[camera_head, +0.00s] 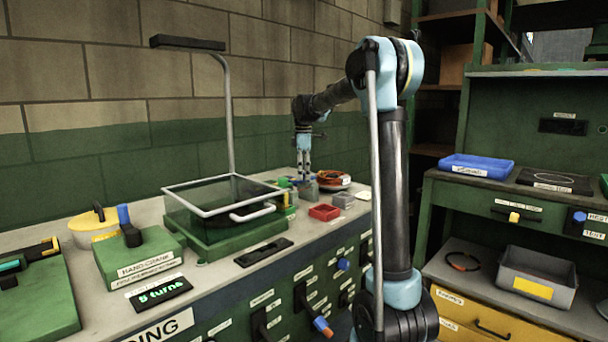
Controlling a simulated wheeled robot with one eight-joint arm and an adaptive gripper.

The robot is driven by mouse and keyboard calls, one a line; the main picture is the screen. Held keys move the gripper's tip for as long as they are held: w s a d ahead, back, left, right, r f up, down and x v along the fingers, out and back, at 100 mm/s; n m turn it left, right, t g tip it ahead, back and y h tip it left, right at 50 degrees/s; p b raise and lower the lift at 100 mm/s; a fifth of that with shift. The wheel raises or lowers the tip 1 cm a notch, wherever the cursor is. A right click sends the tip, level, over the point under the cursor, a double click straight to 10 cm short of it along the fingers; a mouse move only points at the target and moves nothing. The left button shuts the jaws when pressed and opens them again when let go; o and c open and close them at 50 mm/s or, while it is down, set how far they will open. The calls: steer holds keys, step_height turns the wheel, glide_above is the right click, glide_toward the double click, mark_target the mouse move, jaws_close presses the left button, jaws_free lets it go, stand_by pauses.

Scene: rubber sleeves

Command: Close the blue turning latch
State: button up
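Several blue parts show, and I cannot tell for sure which is the turning latch. A blue knob (342,263) sits on the green front of the left bench. A blue and orange handle (323,326) sticks out lower on the same front. Another blue knob (579,217) is on the front of the right bench. My gripper (304,179) points down, small and far off, over the back of the left bench top, away from all three. Small items beside it partly hide its fingers, so its opening cannot be made out.
The left bench holds a clear-lidded green box (212,233), a hand-crank box (138,258), a red tray (324,212) and an orange coil (333,178). A blue tray (477,166) and a grey bin (537,275) are at right. My arm crosses the middle of the view.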

steer(key=c, duration=0.9)
steer(key=m, duration=1.3)
steer(key=shift+w+m, duration=0.1)
steer(key=shift+m, duration=2.3)
steer(key=o, duration=1.1)
steer(key=shift+c, duration=0.2)
